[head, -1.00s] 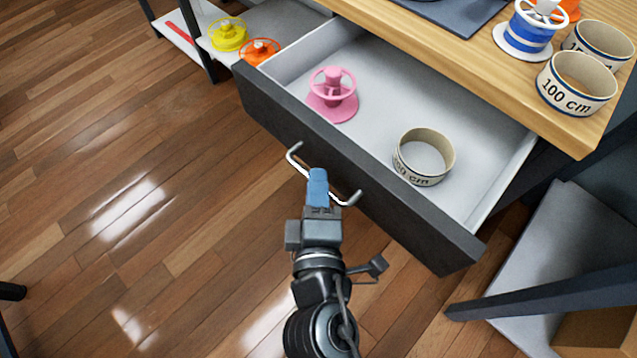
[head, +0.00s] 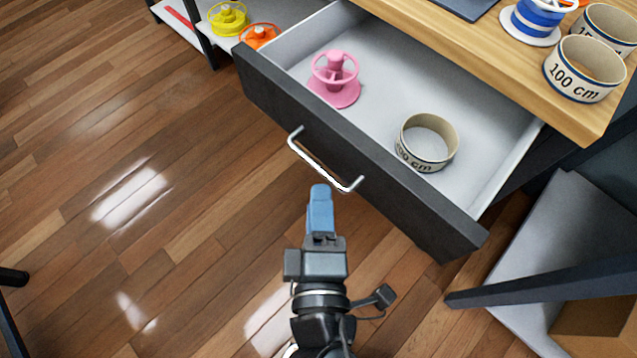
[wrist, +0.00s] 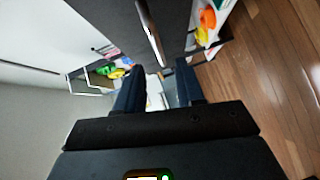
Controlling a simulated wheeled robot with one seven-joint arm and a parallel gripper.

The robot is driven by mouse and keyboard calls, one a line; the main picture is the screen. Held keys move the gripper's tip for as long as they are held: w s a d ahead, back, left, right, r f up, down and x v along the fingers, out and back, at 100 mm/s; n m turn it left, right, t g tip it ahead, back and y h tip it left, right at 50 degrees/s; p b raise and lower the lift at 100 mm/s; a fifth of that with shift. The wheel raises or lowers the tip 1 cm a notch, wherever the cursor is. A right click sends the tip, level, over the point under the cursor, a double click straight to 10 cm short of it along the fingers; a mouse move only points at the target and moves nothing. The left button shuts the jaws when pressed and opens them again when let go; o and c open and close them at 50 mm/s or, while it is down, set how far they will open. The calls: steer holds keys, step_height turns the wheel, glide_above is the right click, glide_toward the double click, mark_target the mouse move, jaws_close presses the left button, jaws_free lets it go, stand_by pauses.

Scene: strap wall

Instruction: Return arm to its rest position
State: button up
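My gripper (head: 320,192) has blue fingers and hangs in front of the open drawer (head: 350,150), just below its handle in the head view. In the wrist view my gripper (wrist: 160,85) has its two dark fingers apart with nothing between them. The silver bar handle (head: 322,164) on the dark drawer front is free of the fingers. The handle (wrist: 149,30) also shows at the top of the wrist view, beyond the fingertips. The rest of my arm runs out of the head view at the bottom.
The drawer holds a pink spool (head: 335,78) and a strap ring (head: 427,142). Above it is a wooden top (head: 480,55) with more rings (head: 582,68) and a blue spool (head: 534,22). A dark slanted leg (head: 550,287) is at right.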

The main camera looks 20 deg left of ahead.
steer(key=shift+v, duration=0.8)
steer(key=s+d+r+m+h+p, duration=0.1)
steer(key=s+d+m+p, duration=0.1)
steer(key=s+d+m, duration=0.45)
steer(key=s+d+r+m+h+p, duration=0.15)
steer(key=d+m, duration=0.25)
steer(key=d, duration=0.5)
steer(key=s+d+r+m+h+p, duration=0.3)
steer(key=s+d+r+m, duration=0.5)
steer(key=d+r+m, duration=0.3)
steer(key=shift+s+d+h, duration=0.2)
steer(key=shift+d+h, duration=0.65)
steer(key=shift+d, duration=0.35)
